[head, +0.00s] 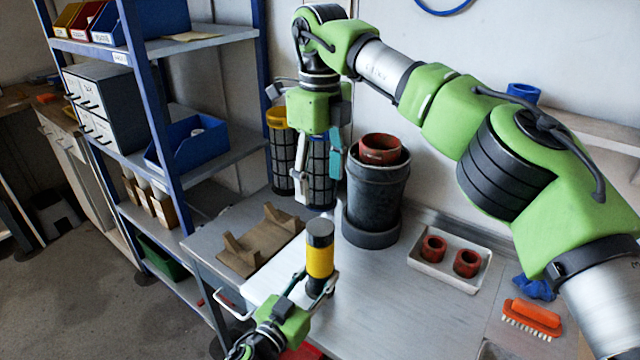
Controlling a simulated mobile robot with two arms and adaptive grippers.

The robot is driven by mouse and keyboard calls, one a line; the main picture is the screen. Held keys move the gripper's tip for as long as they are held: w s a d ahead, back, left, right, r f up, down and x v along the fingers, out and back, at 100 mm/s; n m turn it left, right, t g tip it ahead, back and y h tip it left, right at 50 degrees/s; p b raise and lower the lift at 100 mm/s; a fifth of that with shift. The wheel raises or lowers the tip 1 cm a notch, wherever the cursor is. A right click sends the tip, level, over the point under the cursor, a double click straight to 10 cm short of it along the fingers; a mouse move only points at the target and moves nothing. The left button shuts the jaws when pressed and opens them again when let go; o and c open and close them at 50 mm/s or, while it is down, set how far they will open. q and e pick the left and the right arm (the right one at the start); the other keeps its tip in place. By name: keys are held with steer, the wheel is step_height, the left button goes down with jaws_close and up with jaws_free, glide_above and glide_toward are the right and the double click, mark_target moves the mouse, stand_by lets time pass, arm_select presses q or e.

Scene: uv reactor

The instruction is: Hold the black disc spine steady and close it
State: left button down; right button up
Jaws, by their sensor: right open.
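A black cylinder with a yellow band (320,262), which seems to be the disc spine, stands upright over the front of the metal table. My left gripper (317,285) comes in from below, with its fingers on both sides of the cylinder's lower part, seemingly closed on it. The finger contact is partly hidden. My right gripper (319,188) points down, open and empty, above and behind the cylinder's top. Its fingers stand apart, one pale and one teal, in front of a black caged cylinder (322,160).
A brown cradle (262,248) and a white mat (268,287) lie left of the cylinder. A grey vessel (374,205) with a red ring (380,148) stands behind. A white tray (428,267) with two red rings and an orange brush (533,316) are right. Blue shelving (168,120) borders the left.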

arm_select(q)
steer(key=c, duration=1.2)
jaws_free()
steer(key=shift+c, duration=0.2)
steer(key=v, duration=1.2)
steer(key=shift+s+f, duration=0.1)
steer(key=shift+f, duration=0.05)
